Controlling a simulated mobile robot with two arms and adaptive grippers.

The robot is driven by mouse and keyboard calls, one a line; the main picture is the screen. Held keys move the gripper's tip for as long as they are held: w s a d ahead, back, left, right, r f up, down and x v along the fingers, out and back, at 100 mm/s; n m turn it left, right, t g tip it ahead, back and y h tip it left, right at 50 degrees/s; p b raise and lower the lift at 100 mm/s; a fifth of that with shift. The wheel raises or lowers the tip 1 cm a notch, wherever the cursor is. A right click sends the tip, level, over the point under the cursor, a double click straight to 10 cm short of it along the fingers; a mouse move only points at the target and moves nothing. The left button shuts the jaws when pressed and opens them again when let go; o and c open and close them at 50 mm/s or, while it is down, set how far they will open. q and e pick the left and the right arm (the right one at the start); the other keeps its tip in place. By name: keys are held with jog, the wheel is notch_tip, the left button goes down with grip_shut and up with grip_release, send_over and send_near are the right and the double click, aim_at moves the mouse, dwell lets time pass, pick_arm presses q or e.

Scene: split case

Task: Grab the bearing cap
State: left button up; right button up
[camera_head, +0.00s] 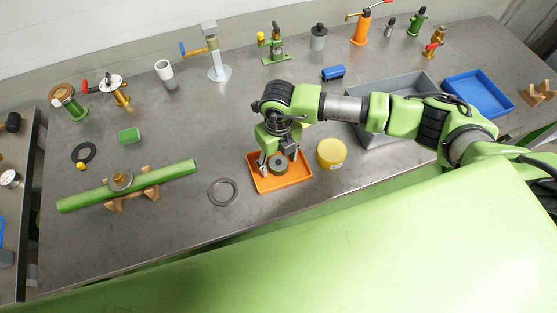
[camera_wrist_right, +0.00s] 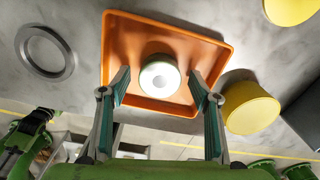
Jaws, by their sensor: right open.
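My right gripper (camera_head: 279,160) is over the tray, pointing down. In the right wrist view the gripper (camera_wrist_right: 160,84) is open, one finger on each side of the cap, with gaps between. My left gripper is out of view.
A yellow round tub (camera_head: 331,153) stands close to the tray's right side. A flat grey ring (camera_head: 222,192) lies to its left. Farther left a green bar (camera_head: 75,203) rests on wooden supports. Grey (camera_head: 408,86) and blue bins (camera_head: 478,94) stand right, beyond my arm.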

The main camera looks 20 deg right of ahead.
jog(key=shift+f, duration=0.3)
jog(key=c, duration=1.4)
jog(key=shift+c, duration=0.2)
jog(key=shift+r, duration=0.15)
